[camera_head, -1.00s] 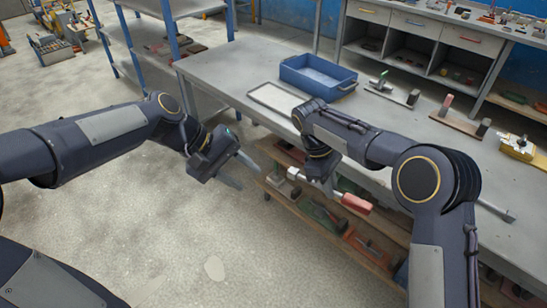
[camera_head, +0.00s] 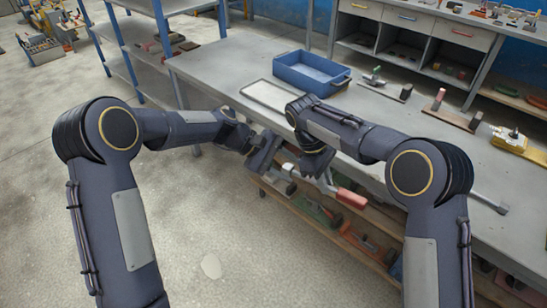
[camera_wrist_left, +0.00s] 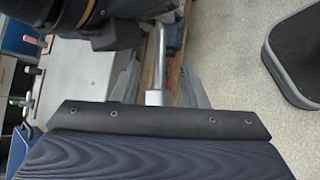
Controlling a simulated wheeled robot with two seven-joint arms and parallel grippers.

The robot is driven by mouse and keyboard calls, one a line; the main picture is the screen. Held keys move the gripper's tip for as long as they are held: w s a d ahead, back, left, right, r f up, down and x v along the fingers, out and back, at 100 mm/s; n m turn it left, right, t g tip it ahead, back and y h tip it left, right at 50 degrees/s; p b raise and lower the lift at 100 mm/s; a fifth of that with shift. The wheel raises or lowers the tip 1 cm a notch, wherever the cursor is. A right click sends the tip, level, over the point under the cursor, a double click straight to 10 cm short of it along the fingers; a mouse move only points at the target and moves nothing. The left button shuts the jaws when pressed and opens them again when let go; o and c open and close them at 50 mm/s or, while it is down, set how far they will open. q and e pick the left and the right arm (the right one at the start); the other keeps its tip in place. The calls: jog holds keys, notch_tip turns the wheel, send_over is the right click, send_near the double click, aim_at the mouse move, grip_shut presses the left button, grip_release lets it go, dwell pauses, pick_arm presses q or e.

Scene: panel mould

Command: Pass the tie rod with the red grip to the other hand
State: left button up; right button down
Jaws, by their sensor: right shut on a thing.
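The tie rod has a red grip (camera_head: 352,198) at its right end and a pale metal shaft. My right gripper (camera_head: 322,180) is shut on the rod beside the red grip and holds it in the air in front of the bench. My left gripper (camera_head: 281,171) is at the other end of the rod. In the left wrist view, the bright metal rod (camera_wrist_left: 158,60) lies between the open left fingers (camera_wrist_left: 157,70), with a gap on both sides. A pale collar shows close to the palm. The red grip is hidden in that view.
The grey bench (camera_head: 225,72) stands right behind the grippers, with a blue bin (camera_head: 312,72), a flat pale tray (camera_head: 266,96) and several small fixtures on top. A lower shelf (camera_head: 335,228) with tools lies beneath. Floor at the front left is clear.

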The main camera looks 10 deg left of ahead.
pick_arm(q)
jog(key=shift+x, duration=2.65)
jog(key=shift+c, duration=0.4)
grip_shut()
pick_arm(e)
jog(key=c, duration=1.3)
grip_release()
jog(key=shift+c, duration=0.2)
